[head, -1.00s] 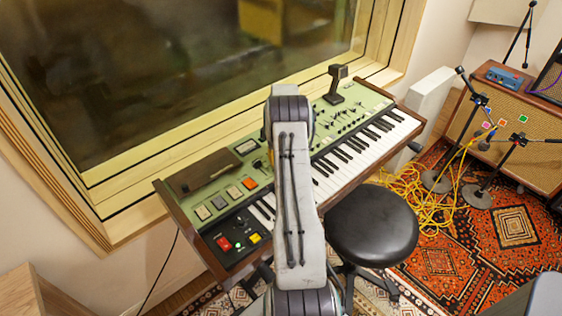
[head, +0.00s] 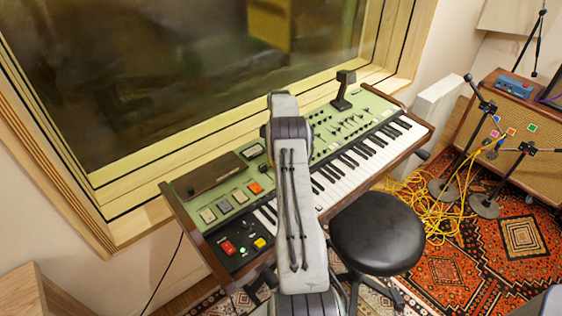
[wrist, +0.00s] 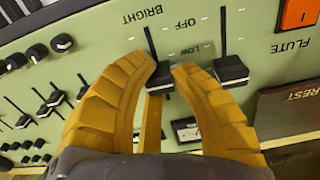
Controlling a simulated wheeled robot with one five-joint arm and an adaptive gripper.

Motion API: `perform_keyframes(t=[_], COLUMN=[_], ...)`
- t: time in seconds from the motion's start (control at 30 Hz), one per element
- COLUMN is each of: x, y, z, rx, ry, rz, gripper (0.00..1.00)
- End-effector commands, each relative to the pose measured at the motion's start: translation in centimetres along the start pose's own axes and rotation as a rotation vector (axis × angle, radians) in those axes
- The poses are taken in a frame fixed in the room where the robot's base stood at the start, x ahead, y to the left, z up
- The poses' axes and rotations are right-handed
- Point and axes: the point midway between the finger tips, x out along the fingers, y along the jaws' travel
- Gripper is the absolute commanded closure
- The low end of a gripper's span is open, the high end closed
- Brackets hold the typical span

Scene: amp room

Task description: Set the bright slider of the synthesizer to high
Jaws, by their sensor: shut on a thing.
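The synthesizer (head: 190,225) stands under the window, with a pale green panel above its keys. In the wrist view, the panel appears upside down. The bright slider (wrist: 160,80) has a dark cap with a light edge, and its slot runs up toward the word BRIGHT. The cap sits past the LOW mark, on the side away from OFF. My gripper (wrist: 163,70) has its yellow fingers closed around this cap, one on each side. The fingers hide the rest of the slot and any mark there. In the head view, my arm hides the gripper and slider.
Another slider (wrist: 231,70) stands close to the right finger. Several sliders and knobs (wrist: 62,42) lie to the left, and an orange FLUTE button (wrist: 298,14) at the right. A black stool (head: 377,232) stands before the keys. Yellow cables (head: 430,205) lie on the rug.

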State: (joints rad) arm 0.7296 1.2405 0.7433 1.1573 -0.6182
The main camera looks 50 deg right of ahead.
Motion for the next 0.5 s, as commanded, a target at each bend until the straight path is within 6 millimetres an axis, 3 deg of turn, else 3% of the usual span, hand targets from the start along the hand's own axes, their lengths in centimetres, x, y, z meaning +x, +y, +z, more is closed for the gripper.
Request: perform_keyframes(t=[0.13, 0.17, 0.4, 0.5], x=[0.03, 0.03, 0.02, 0.01], y=[0.05, 0.05, 0.02, 0.01], z=[0.01, 0.01, 0.02, 0.02], rx=[0.001, 0.001, 0.000, 0.000], ry=[0.001, 0.001, 0.000, 0.000], rz=[0.001, 0.001, 0.000, 0.000], gripper=[1.00, 0.76, 0.54, 0.52])
